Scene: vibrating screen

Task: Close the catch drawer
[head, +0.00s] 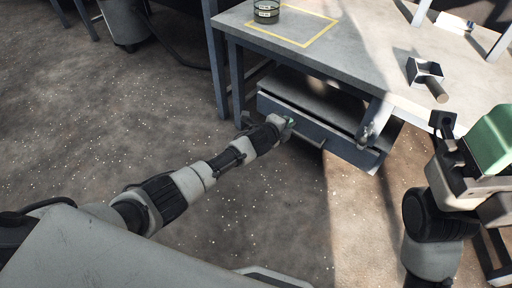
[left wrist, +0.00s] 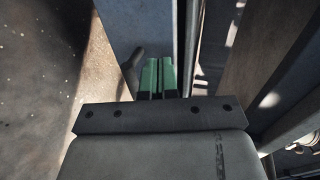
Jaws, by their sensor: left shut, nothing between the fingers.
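The catch drawer (head: 338,146) is a blue-grey tray under the grey table, standing out partly open, with a pale handle on its front. My left gripper (head: 288,123) is at the left part of the drawer front, its fingers shut and empty. In the left wrist view, the green fingertips (left wrist: 157,75) lie against or just in front of the blue-grey drawer panel (left wrist: 140,25); I cannot tell if they touch. A dark shape, perhaps the handle or a shadow, is beside them. My right gripper (head: 490,140) shows partly at the right edge, its opening unclear.
The table (head: 350,55) stands above the drawer on blue legs (head: 217,70). On it are a round sieve (head: 266,11) within a yellow outline and a metal scoop (head: 425,72). The concrete floor in front of the drawer is clear.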

